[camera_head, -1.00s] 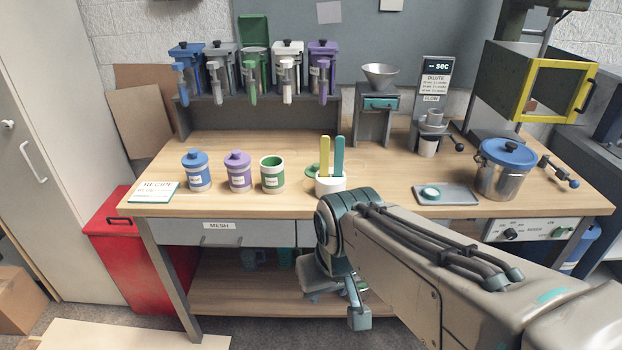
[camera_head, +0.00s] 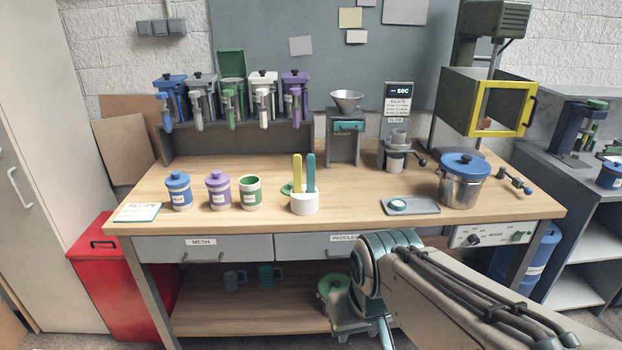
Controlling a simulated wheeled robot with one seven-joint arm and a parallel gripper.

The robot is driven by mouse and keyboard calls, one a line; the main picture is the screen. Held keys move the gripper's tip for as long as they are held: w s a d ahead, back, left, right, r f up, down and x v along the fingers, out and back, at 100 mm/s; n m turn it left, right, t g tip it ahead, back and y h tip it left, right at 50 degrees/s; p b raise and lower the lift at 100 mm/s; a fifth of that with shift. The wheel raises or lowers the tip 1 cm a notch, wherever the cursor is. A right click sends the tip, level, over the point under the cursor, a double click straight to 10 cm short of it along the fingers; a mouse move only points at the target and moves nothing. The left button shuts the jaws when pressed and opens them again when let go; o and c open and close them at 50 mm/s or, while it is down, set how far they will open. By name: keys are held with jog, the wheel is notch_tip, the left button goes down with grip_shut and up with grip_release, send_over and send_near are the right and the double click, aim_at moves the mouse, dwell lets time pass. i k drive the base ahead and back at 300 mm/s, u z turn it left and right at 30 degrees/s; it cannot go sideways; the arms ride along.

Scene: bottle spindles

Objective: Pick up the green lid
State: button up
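A green lid (camera_head: 287,189) lies on the wooden bench top, just left of and behind a white holder (camera_head: 304,204), which partly hides it. The white holder carries a yellow and a teal paddle. A green-banded jar (camera_head: 250,197) stands open, without a lid, to the left of the green lid. My gripper (camera_head: 362,328) hangs in front of the bench, below the top's front edge and to the right of the lid. It is partly hidden by my arm and cut by the frame's bottom, and its opening cannot be made out.
Blue-lidded (camera_head: 179,192) and purple-lidded (camera_head: 219,191) jars stand left of the open jar. A small tray (camera_head: 425,206) and a blue-lidded steel pot (camera_head: 462,181) stand to the right. Dispensers line the back rack (camera_head: 240,143). A green-topped pot (camera_head: 333,287) is on the lower shelf.

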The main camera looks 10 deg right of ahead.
aim_at(251, 193)
jog(key=z, duration=0.3)
jog(key=i, duration=1.2)
jog(key=z, duration=1.75)
jog(key=k, duration=1)
jog(key=u, duration=1.25)
